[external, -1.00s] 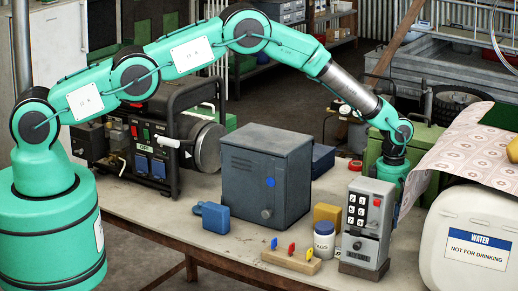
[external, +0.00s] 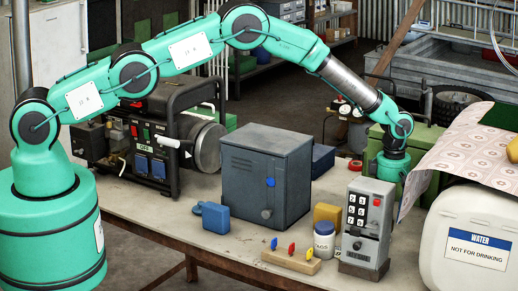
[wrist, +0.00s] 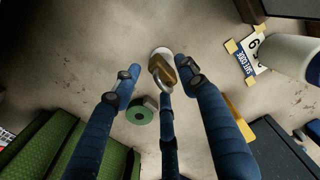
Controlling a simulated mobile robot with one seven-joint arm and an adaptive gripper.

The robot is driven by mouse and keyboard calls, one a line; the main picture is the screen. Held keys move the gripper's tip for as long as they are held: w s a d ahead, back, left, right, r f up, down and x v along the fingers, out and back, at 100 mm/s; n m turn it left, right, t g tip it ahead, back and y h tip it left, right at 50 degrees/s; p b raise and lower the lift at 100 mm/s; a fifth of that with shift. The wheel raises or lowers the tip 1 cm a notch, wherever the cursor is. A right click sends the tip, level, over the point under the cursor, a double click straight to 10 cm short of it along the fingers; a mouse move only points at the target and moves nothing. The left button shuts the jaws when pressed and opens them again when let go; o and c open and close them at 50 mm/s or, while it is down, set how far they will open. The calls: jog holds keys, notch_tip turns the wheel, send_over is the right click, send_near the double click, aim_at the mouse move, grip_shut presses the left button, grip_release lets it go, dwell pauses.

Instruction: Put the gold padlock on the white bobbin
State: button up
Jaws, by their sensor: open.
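The gold padlock (wrist: 161,69) is in the upper middle of the wrist view, with its shackle pointing down the picture. It overlaps the white bobbin (wrist: 161,51), whose pale round edge shows beyond it; the padlock appears to rest on it. My gripper (wrist: 158,68) is open, its blue fingers apart around the padlock and not closed on it. In the external view my gripper (external: 391,168) points down behind the grey keypad box, which hides its fingertips, the padlock and the bobbin.
The grey keypad box (external: 367,225) stands in front of my gripper, with a white jar (external: 324,241) to its left. A green case (external: 420,143) and a draped cloth (external: 463,148) lie close by. A green roll (wrist: 142,110) lies near the padlock.

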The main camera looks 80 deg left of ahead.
notch_tip(320, 180, up, 10)
jog(key=shift+r, duration=0.15)
dwell(0.4)
jog(key=shift+r, duration=0.1)
dwell(0.6)
